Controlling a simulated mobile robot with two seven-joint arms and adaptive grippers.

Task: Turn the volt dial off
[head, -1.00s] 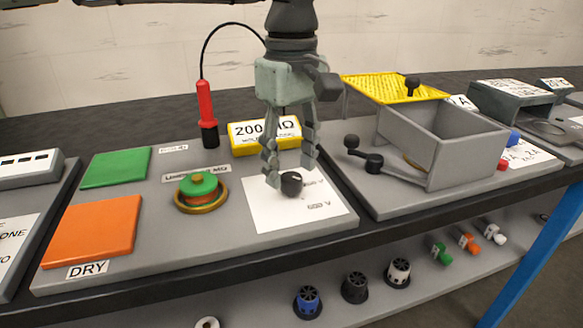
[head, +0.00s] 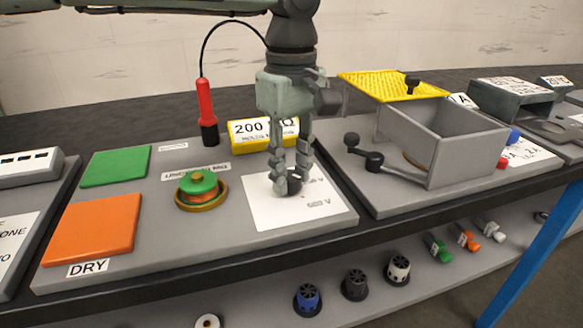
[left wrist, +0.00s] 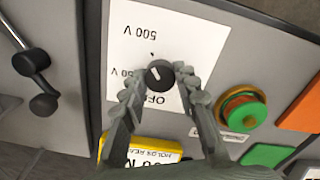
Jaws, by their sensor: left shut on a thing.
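The volt dial (head: 294,186) is a small black knob on a white printed sheet (head: 265,212). In the left wrist view the dial (left wrist: 159,73) has a short pale mark on its top, and the sheet around it reads "500 V", "OFF" and a partly covered "50 V". The mark's exact setting is hard to tell. My left gripper (head: 291,180) points down over the sheet and is shut on the dial. In the left wrist view its fingertips (left wrist: 160,84) sit on either side of the dial. My right gripper is not in view.
A yellow 200-ohm-type label block (head: 262,134) stands just behind the gripper. A red probe (head: 206,108) with a cable, a green-topped button (head: 198,185) and a grey open box with a crank (head: 370,160) stand around. Green and orange pads (head: 92,230) lie left.

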